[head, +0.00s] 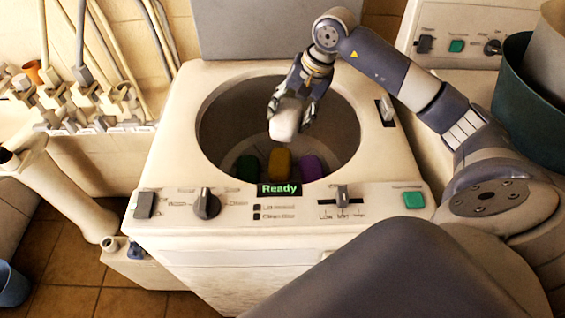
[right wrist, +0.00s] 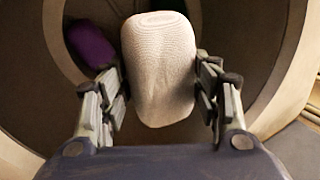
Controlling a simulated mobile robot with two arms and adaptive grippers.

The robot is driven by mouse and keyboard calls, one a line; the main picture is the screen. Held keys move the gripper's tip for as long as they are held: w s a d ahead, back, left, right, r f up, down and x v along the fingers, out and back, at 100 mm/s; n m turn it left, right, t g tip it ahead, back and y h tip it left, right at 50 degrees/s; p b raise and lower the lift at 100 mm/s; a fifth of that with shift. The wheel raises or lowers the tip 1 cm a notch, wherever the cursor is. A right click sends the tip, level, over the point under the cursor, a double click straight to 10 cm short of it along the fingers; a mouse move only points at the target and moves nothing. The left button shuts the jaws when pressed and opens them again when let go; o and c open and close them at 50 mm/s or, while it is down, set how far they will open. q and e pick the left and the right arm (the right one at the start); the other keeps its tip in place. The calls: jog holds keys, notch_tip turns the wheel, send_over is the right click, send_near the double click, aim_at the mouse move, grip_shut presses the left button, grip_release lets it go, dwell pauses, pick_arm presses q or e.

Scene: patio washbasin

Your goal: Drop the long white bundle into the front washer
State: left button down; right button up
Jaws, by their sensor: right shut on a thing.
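My right gripper (head: 292,106) is shut on the white bundle (head: 285,122) and holds it over the round opening of the front washer (head: 180,120). In the right wrist view the white bundle (right wrist: 158,70) has a ribbed cloth surface and sits between both fingers of the gripper (right wrist: 160,95). The washer's lid is up. The purple bundle also shows in the right wrist view (right wrist: 90,45). My left gripper is not in view.
The washer's front panel has a dark knob (head: 206,203), a "Ready" display (head: 279,189), a slider (head: 342,196) and a green button (head: 414,200). Pipes and valves (head: 75,100) are at the left. A second machine (head: 462,35) and a dark green bucket (head: 530,110) are at the right.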

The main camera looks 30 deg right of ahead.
jog(key=shift+f, duration=0.4)
jog(key=o, duration=1.2)
jog(key=shift+o, duration=0.2)
jog(key=v, duration=1.2)
jog(key=shift+a, duration=0.1)
